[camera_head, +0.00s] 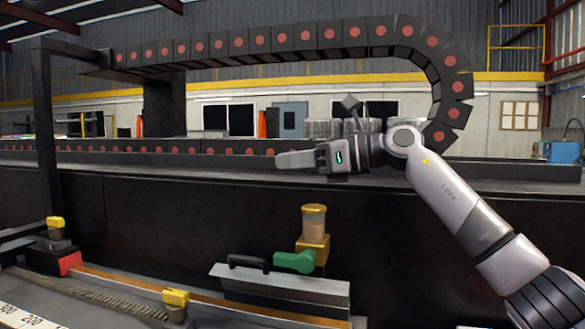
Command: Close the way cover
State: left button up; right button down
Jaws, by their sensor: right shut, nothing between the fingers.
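A grey metal cover (285,288) with a dark handle (248,262) lies low in the middle, over the orange-edged rail. It looks like the way cover; I cannot tell how far it is closed. My right gripper (292,160) is shut and empty, its fingers pointing left. It is well above the cover, in front of the lower run of the drag chain (215,149), and does not appear to touch it. My left gripper is out of view.
The black drag chain (290,39) with red dots arches overhead and curves down at right. A yellow oiler (314,235) with a green part (295,262) stands behind the cover. Yellow-topped blocks (175,300) and a spring-like rod (108,289) lie at lower left.

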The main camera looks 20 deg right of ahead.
aim_at(317, 291)
jog(key=k, duration=1)
